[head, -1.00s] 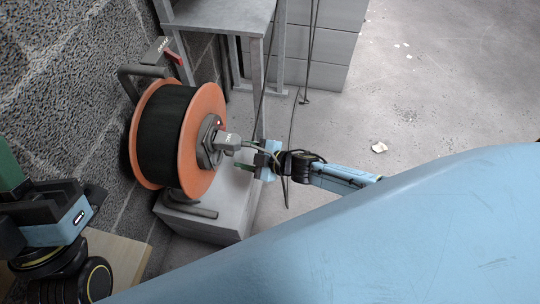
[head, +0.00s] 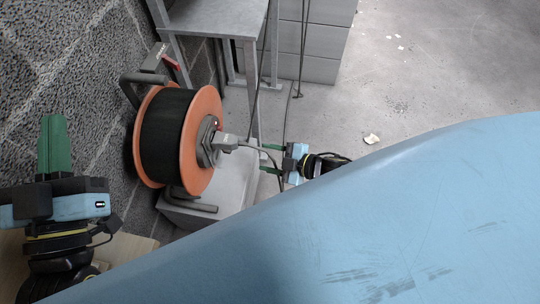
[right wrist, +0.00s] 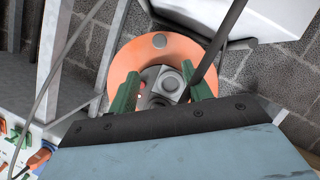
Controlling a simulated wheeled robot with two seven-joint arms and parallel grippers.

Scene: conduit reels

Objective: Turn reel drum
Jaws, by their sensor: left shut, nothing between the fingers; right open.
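The reel drum (head: 203,130) has orange flanges and a black winding (head: 168,135), and sits on a grey tubular frame. A grey block (head: 226,143) sticks out from its hub, with a thin cable beside it. My right gripper (head: 266,158) is open just right of the block, its green fingers pointing at it without visible contact. In the right wrist view the orange flange (right wrist: 198,50) and hub block (right wrist: 167,84) show beyond and between the open fingers (right wrist: 162,92). My left gripper (head: 55,120) is shut and empty at the left, green fingers pointing up, apart from the drum.
The reel stands on a grey block (head: 232,185) by a rough stone wall (head: 60,60). A grey metal table (head: 225,18) stands behind it. Thin dark cables hang near my right gripper; a dark bar crosses beside one finger in the right wrist view. The floor at right is mostly clear.

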